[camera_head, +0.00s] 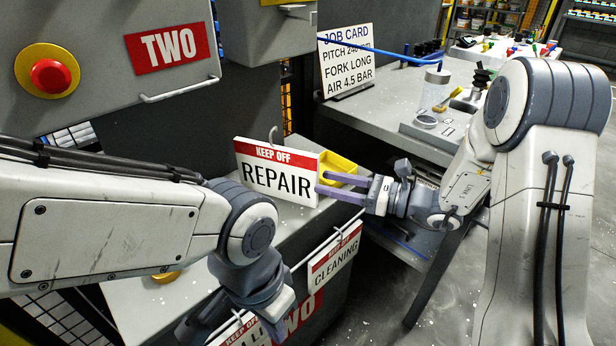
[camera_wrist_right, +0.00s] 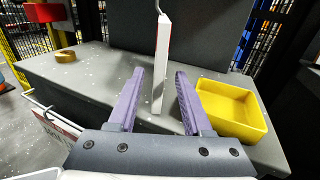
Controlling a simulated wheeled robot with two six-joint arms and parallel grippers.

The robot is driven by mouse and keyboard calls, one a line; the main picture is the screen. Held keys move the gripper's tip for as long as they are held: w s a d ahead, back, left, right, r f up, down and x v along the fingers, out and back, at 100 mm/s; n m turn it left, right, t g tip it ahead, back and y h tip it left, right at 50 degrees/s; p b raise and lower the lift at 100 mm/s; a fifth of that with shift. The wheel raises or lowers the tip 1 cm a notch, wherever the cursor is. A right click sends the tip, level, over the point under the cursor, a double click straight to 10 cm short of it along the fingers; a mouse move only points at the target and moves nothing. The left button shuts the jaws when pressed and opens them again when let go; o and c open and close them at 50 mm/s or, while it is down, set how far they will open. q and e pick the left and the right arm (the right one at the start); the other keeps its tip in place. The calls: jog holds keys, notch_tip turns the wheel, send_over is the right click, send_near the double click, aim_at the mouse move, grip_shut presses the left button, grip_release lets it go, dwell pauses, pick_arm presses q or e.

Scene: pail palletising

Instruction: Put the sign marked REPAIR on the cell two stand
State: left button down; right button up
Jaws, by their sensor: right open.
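The REPAIR sign (camera_head: 277,172), a white board with a red KEEP OFF band and a hook on top, is upright over the grey counter marked TWO (camera_head: 130,300). In the right wrist view, the sign (camera_wrist_right: 162,62) is seen edge-on between the fingers of my right gripper (camera_wrist_right: 158,78). Those purple fingers are open, one on each side, with gaps to the board. In the head view my right gripper (camera_head: 333,184) is at the sign's right edge. My left gripper (camera_head: 200,318) is low at the front; its fingers are not clear. Whether the sign's base touches the counter is unclear.
A yellow tray (camera_wrist_right: 232,108) sits on the counter right beside the gripper. A CLEANING sign (camera_head: 335,255) hangs on the front rail, with another sign partly hidden by my left arm. A JOB CARD (camera_head: 346,62) stands on the bench behind.

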jog(key=shift+v, duration=1.5)
jog(key=s+a+f+n+g+h, duration=0.3)
jog(key=s+f+n+g, duration=0.15)
jog(key=s, duration=0.35)
jog(key=s+d+f+n+g+h, duration=0.3)
jog(key=s+d+f+n+h, duration=0.3)
jog(key=s+d+n+h, duration=0.4)
jog(key=w+d+r+n+t+h, duration=0.25)
jog(key=w+d+n+t, duration=0.2)
jog(key=n, duration=0.35)
jog(key=s+a+r+n+g, duration=0.45)
jog(key=s+a+n, duration=0.35)
jog(key=s+a, duration=0.65)
notch_tip(320, 180, up, 20)
jog(key=p, duration=2)
jog(key=shift+w+m+t, duration=0.4)
jog(key=shift+m+t, duration=0.05)
